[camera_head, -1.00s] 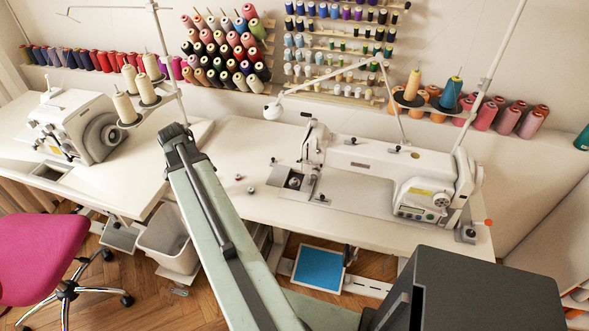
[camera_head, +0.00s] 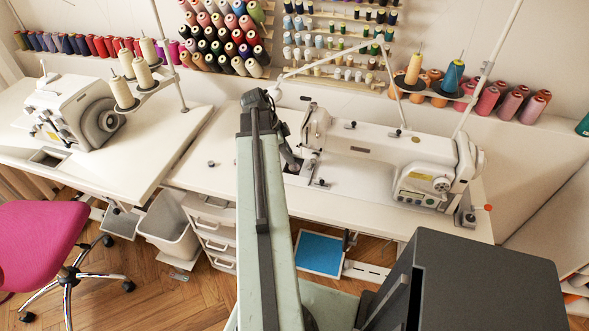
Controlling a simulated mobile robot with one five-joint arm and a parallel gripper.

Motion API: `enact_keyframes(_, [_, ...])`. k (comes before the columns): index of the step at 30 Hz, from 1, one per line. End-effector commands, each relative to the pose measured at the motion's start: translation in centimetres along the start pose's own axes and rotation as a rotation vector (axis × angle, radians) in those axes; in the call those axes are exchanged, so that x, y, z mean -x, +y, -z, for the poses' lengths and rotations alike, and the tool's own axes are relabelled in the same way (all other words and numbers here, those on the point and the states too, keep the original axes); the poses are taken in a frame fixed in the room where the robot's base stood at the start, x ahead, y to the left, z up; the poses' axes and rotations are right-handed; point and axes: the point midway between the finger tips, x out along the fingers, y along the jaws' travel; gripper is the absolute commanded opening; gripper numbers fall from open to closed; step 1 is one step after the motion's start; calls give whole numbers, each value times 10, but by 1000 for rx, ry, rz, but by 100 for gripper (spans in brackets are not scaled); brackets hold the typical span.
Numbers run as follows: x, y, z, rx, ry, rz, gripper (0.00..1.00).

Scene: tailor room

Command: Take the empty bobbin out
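The white sewing machine (camera_head: 385,155) stands on the right-hand table, its needle end (camera_head: 316,128) just right of my arm. Its bobbin area lies at the left end of the bed, mostly hidden by my raised arm. Dark parts show beside my arm there; I cannot tell whether they are my gripper or the machine. My gripper's fingers cannot be made out. A small dark-topped round object (camera_head: 211,163) lies on the table left of my arm; it is too small to tell whether it is a bobbin. I cannot make out the empty bobbin.
An overlock machine (camera_head: 75,112) stands on the left table. Racks of thread spools (camera_head: 222,35) cover the wall. A pink chair (camera_head: 40,245) and a bin (camera_head: 163,224) are at lower left.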

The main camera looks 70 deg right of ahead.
Motion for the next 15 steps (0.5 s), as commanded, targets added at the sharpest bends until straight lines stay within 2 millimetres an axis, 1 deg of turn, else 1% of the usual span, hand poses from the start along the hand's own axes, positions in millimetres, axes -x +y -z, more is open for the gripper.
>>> enact_keyframes(1, [-13,0,-3,-1,0,0,32])
enact_keyframes(3, [-26,0,-4,-1,0,0,32])
enact_keyframes(6, [-43,0,-4,0,0,0,32])
enact_keyframes(7, [-46,0,-4,0,0,0,32])
enact_keyframes(9, [-49,0,-2,0,0,-1,32])
enact_keyframes(14, [-45,0,-1,0,0,-1,32])
enact_keyframes(15, [-45,0,-1,0,0,-1,29])
